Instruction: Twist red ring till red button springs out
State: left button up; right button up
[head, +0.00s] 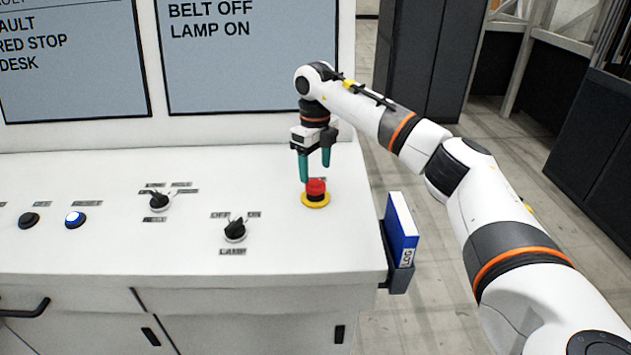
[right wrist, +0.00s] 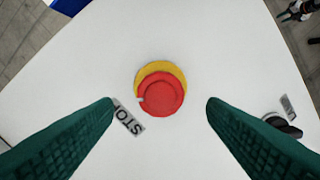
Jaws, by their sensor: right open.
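The red button (head: 316,187) with its red ring stands on a round yellow base (head: 316,203) near the right end of the white desk top. In the right wrist view the red button (right wrist: 162,92) lies near the middle, over the yellow base (right wrist: 150,73). My right gripper (head: 315,174) points down just above the button. Its green fingers are spread, one on either side, with nothing between them. In the right wrist view the fingers (right wrist: 161,103) are apart and do not touch the button.
A lamp switch (head: 235,231), another selector switch (head: 159,201), a lit blue button (head: 75,220) and a black button (head: 29,221) are to the left. A screen panel (head: 250,60) stands behind. A blue log binder (head: 401,230) hangs at the desk's right edge.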

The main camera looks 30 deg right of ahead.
notch_tip(320, 180, up, 7)
jog(key=b, duration=0.1)
jog(key=shift+r, duration=0.15)
dwell(0.5)
